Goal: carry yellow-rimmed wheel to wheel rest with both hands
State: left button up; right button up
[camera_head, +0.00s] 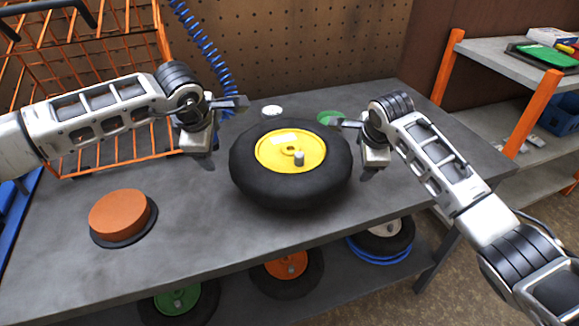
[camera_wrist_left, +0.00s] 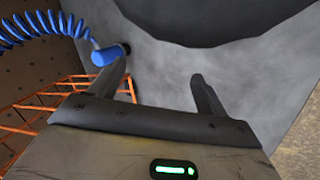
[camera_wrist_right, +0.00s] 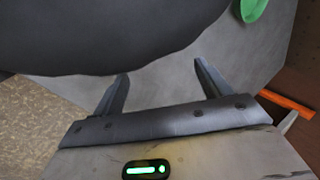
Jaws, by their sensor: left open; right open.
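The yellow-rimmed wheel (camera_head: 246,180) lies flat on the grey workbench, with its black tire around a yellow hub. The tire's dark edge also shows in the left wrist view (camera_wrist_left: 210,22) and right wrist view (camera_wrist_right: 100,50). My left gripper (camera_head: 222,132) is open and empty just left of the tire. My right gripper (camera_head: 354,146) is open and empty just right of it. Both sets of fingers appear apart from the tire. An orange round block on a dark disc (camera_head: 118,215) stands at the bench's left; I cannot tell whether it is the wheel rest.
An orange wire rack (camera_head: 100,158) stands at the back left, near a coiled blue hose (camera_head: 207,45). A green disc (camera_head: 328,117) and a small white disc (camera_head: 271,110) lie behind the wheel. Green, orange and white-hubbed wheels sit below the bench top (camera_head: 200,225). Shelves stand right.

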jog(key=shift+r, duration=0.1)
pick_arm(q)
jog(key=v, duration=0.5)
jog(key=shift+s+r, duration=0.1)
pick_arm(e)
jog(key=v, duration=1.2)
